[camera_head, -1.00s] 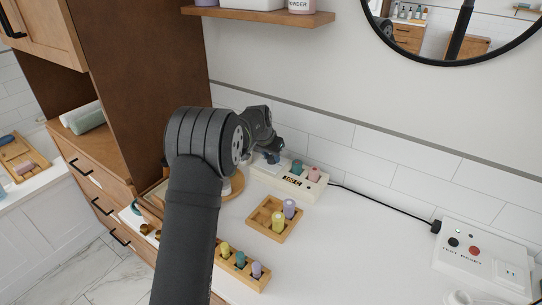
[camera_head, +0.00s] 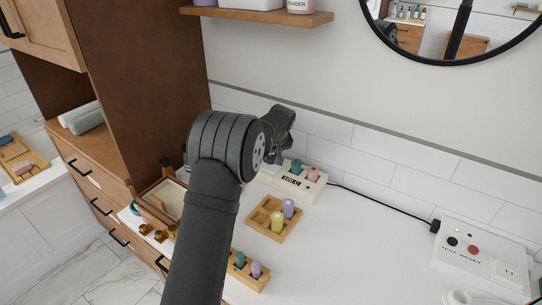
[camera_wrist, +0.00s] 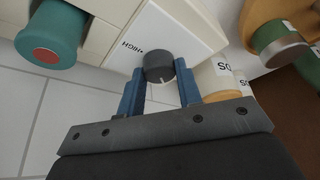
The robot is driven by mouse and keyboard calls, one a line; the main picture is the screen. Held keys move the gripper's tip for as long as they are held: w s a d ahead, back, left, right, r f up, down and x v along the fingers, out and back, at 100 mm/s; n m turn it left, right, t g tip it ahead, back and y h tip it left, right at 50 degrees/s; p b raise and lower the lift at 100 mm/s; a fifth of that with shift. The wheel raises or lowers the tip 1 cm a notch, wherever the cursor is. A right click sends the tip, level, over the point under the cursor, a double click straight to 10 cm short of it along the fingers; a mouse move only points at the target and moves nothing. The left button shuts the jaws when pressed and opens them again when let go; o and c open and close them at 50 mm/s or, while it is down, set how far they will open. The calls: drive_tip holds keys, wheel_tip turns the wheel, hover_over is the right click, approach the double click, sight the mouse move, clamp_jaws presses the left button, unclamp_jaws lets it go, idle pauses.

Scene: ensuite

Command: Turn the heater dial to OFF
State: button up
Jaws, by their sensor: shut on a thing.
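The heater (camera_head: 311,190) is a long white box with a small display, against the back wall. Its dark round dial (camera_wrist: 158,64) shows in the wrist view, on a white face beside the printed word HIGH; a pale pointer line is on the dial. My gripper (camera_wrist: 160,82) has its blue fingers on both sides of the dial and is shut on it. In the head view my gripper (camera_head: 274,153) is at the heater's left end, and my wrist hides the dial there. Whether other dial labels exist is hidden.
A wooden tray (camera_head: 264,228) with yellow and lilac bottles is in front. A white test box (camera_head: 480,250) stands right, joined by a black cable.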

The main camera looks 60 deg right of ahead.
drive_tip(key=n+y, duration=0.1)
drive_tip(key=n, duration=0.2)
drive_tip(key=n+y, duration=0.1)
drive_tip(key=n, duration=0.3)
drive_tip(key=shift+s+d+t+y, duration=0.1)
drive_tip(key=shift+d+t+y, duration=0.05)
drive_tip(key=shift+t+y, duration=0.2)
idle(0.4)
drive_tip(key=o, duration=1)
drive_tip(key=v, duration=1.7)
drive_tip(key=shift+d+r, duration=0.1)
drive_tip(key=shift+r, duration=0.1)
